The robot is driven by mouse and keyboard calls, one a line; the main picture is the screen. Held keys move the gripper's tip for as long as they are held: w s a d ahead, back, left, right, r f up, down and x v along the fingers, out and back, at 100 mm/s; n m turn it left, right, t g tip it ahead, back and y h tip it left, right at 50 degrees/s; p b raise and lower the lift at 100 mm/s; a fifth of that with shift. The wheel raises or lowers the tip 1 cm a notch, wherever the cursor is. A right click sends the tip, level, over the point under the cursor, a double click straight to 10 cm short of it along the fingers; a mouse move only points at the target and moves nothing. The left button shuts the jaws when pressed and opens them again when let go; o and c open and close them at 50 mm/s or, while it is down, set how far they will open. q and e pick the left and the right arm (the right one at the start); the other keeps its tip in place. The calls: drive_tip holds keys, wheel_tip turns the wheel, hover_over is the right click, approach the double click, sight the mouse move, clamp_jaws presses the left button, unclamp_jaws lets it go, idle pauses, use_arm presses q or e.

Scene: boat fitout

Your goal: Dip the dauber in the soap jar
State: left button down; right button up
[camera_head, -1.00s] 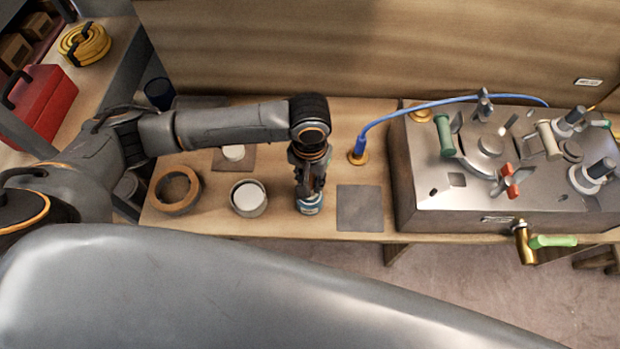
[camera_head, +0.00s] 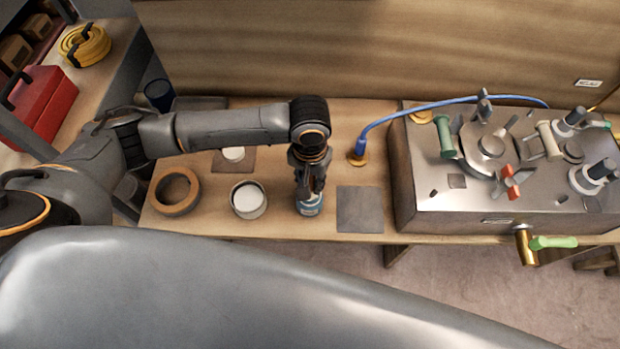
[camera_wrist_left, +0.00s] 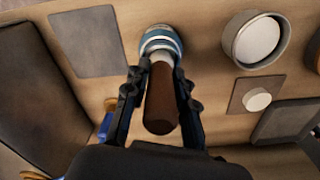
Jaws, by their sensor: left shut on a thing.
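My left gripper (camera_head: 309,180) points down over the bench and is shut on a brown-handled tool, which I take to be the dauber (camera_wrist_left: 161,105). In the left wrist view the gripper's fingers (camera_wrist_left: 161,70) flank the handle. A blue-and-white round piece (camera_head: 309,207) is at the tool's lower end; it also shows in the left wrist view (camera_wrist_left: 160,40). I cannot tell if it is a jar around the tip or part of the tool. A grey round jar with white contents (camera_head: 248,198) stands left of the gripper. My right gripper is not in view.
A brown ring (camera_head: 177,192) lies at the bench's left. A white disc (camera_head: 233,153) sits on a brown square behind the jar. A bare grey square (camera_head: 360,209) is right of the gripper. A metal housing (camera_head: 430,204) and a blue hose (camera_head: 400,107) occupy the right side.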

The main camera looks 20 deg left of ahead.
use_arm(q)
drive_tip(key=shift+f, duration=0.35)
drive_tip(key=shift+p, duration=0.3)
idle(1.3)
drive_tip(key=shift+s+f+p, duration=0.2)
drive_tip(key=shift+p, duration=0.1)
idle(1.2)
drive_tip(key=r+p, duration=0.4)
drive_tip(key=p, duration=0.1)
drive_tip(key=shift+w+r+p, duration=0.2)
drive_tip(key=shift+r+p, duration=1.45)
drive_tip(key=shift+p, duration=0.45)
